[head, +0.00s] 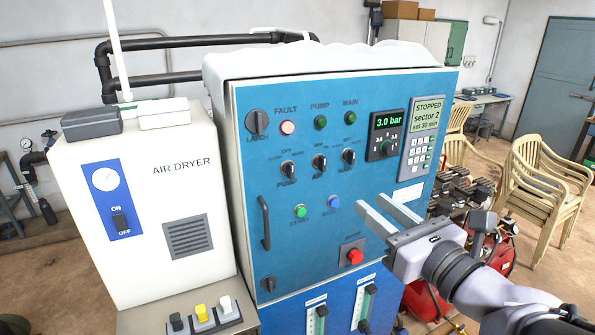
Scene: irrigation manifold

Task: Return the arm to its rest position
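My gripper (370,203) is at the right of the head view, in front of the lower right part of a blue control cabinet (290,175). Its two flat grey fingers point left and are apart, with nothing between them. My arm comes in from the lower right corner. The fingertips appear close to the panel, above and right of a red push button (355,256). I cannot tell whether they touch it. The display (421,115) reads STOPPED, sector 2, set 30 min. The gauge (387,134) reads 3.0 bar.
A white air dryer (150,205) stands left of the cabinet, with small rocker switches (203,315) below it. Stacked plastic chairs (545,180) and a red machine (425,300) stand at the right behind my arm. Floor shows clear at far right.

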